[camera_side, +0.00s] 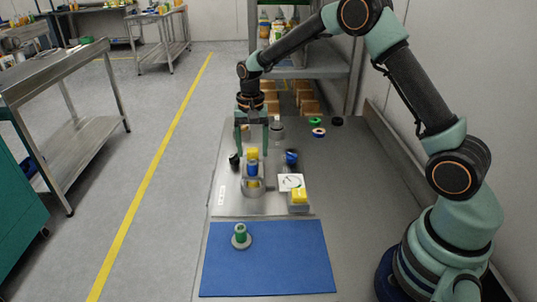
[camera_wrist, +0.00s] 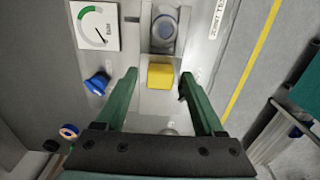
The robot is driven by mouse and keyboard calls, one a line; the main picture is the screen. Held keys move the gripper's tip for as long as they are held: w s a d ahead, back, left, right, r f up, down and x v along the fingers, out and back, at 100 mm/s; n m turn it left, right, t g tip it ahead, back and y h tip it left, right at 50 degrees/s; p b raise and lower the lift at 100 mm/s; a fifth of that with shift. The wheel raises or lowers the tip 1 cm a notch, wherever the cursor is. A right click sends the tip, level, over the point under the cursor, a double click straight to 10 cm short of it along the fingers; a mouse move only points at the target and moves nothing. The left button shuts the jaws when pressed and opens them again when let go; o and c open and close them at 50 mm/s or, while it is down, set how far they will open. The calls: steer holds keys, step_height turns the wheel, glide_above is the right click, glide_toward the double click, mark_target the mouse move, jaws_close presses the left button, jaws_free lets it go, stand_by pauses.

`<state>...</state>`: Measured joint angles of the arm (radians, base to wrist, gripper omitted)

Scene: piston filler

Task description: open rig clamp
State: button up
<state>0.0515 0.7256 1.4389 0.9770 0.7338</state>
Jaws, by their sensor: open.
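The rig is a grey metal plate (camera_side: 230,190) with a clear upright holder around a blue cylinder (camera_side: 252,169). A yellow block (camera_side: 252,153), which looks like the clamp's handle, is at the cylinder's far side. In the wrist view the yellow block (camera_wrist: 160,76) lies between my fingertips, with the cylinder (camera_wrist: 163,28) beyond it. My gripper (camera_side: 251,149) points down over the block, its green fingers apart on either side. The wrist view also shows my gripper (camera_wrist: 160,78) open, with gaps beside the block. I cannot tell whether the clamp is open.
A blue knob (camera_side: 291,157) and a dark knob (camera_side: 234,160) flank the rig. A green part (camera_side: 240,233) stands on the blue mat (camera_side: 285,255), which is mostly clear.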

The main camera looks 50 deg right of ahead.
jaws_close()
steer(key=shift+r, duration=0.1)
stand_by(1.2)
